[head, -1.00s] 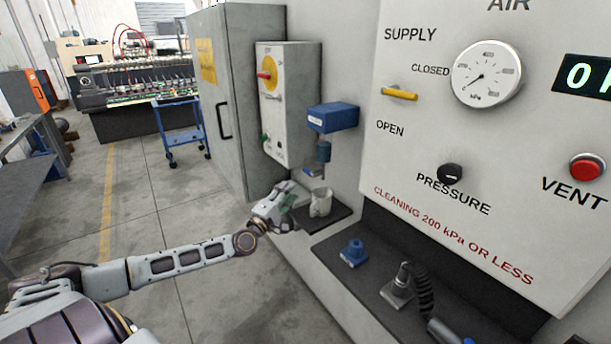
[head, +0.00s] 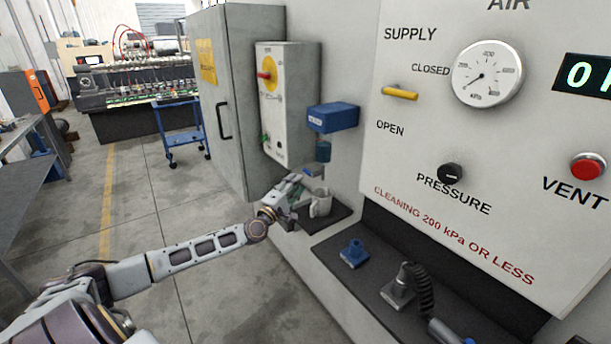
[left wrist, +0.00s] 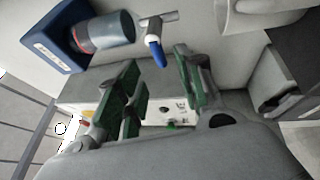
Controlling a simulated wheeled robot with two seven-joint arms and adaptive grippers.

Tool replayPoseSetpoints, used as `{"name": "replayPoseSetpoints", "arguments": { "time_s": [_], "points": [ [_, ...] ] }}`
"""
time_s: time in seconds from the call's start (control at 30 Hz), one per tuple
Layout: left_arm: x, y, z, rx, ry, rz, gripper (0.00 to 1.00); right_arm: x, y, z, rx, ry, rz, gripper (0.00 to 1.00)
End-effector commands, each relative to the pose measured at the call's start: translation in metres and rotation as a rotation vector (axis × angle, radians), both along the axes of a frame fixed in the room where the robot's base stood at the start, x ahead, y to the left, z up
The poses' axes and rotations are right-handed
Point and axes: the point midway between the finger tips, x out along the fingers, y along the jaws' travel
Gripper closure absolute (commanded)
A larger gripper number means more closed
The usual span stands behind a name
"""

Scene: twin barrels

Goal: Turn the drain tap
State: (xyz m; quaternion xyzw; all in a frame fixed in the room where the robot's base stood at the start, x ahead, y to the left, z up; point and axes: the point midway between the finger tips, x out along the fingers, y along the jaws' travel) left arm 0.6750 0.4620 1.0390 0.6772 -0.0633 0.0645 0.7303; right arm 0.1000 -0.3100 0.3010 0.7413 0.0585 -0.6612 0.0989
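The drain tap is a small metal stub with a blue-tipped lever (left wrist: 157,52), below a clear bowl (left wrist: 112,32) under a blue housing (left wrist: 62,40). In the head view the tap (head: 311,170) hangs under the blue box (head: 333,117). My left gripper (left wrist: 162,88) is open, its green-padded fingers apart and empty. The lever's tip shows just beyond the gap between them, and I see no contact. In the head view the left gripper (head: 296,188) is just below and left of the tap. My right gripper is not in view.
A pale cup (head: 321,204) stands on a dark shelf (head: 338,216) below the tap, close right of the gripper. The air panel (head: 420,150) is to the right. A grey cabinet (head: 226,60) stands behind.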

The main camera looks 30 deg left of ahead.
Motion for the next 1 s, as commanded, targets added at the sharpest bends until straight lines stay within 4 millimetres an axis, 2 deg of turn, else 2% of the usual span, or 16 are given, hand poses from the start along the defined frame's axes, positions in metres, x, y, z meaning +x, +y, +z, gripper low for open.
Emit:
{"name": "replayPoseSetpoints", "arguments": {
  "time_s": [0.43,0.67,1.0],
  "points": [
    [0.024,0.0,0.005,-0.001,-0.002,0.0,0.63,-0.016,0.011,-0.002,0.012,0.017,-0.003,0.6],
    [0.036,0.0,0.008,-0.001,-0.002,0.0,0.63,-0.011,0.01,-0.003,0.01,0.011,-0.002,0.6],
    [0.055,0.0,0.011,0.0,-0.001,0.0,0.63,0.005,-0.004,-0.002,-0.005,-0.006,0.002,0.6]
  ]
}}
